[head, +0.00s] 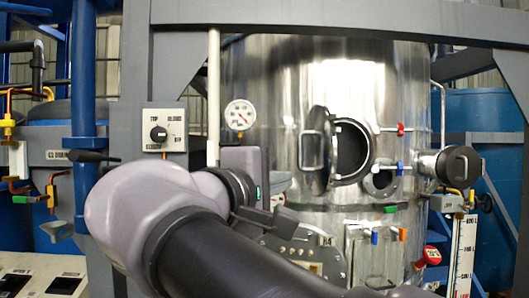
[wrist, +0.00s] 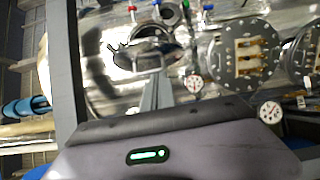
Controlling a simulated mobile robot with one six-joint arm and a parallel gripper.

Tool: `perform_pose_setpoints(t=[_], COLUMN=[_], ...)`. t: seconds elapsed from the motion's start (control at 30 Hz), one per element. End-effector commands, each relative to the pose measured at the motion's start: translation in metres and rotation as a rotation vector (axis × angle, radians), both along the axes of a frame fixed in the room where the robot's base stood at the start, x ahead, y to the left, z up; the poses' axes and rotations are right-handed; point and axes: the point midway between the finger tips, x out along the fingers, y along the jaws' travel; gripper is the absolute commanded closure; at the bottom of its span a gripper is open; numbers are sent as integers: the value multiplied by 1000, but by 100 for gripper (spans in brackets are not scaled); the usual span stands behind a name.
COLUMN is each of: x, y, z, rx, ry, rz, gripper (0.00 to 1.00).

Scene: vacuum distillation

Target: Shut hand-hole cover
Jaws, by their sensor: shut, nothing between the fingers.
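The hand-hole (head: 351,151) is a round dark opening with a metal rim in the shiny steel tank. Its cover (head: 313,150) stands swung open on the left side of the opening, seen at a slant. My gripper's grey-purple body shows in front of the tank, left of and below the cover, in the head view; its fingers are hard to make out there. In the wrist view my gripper (wrist: 157,88) is shut and empty, its narrow fingers pointing at the tank. Their tips appear just below a dark-rimmed shape near the hand-hole; contact cannot be told.
Valves with red (head: 400,129) and blue (head: 400,168) handles sit right of the hand-hole. A round flanged plate (head: 305,250) is below. A pressure gauge (head: 240,115) and a switch box (head: 164,131) are left. Grey frame beams (head: 330,18) cross above.

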Motion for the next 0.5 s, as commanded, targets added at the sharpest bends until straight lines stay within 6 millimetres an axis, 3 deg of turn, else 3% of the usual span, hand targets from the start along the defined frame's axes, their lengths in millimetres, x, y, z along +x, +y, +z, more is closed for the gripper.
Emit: perform_pose_setpoints(t=[0.03,0.17,0.5], x=[0,8,68], y=[1,-6,-46], z=[13,14,15], rx=[0,-1,0], ry=[-18,-32,-29], rz=[-9,-17,-18], gripper=[100,100,100])
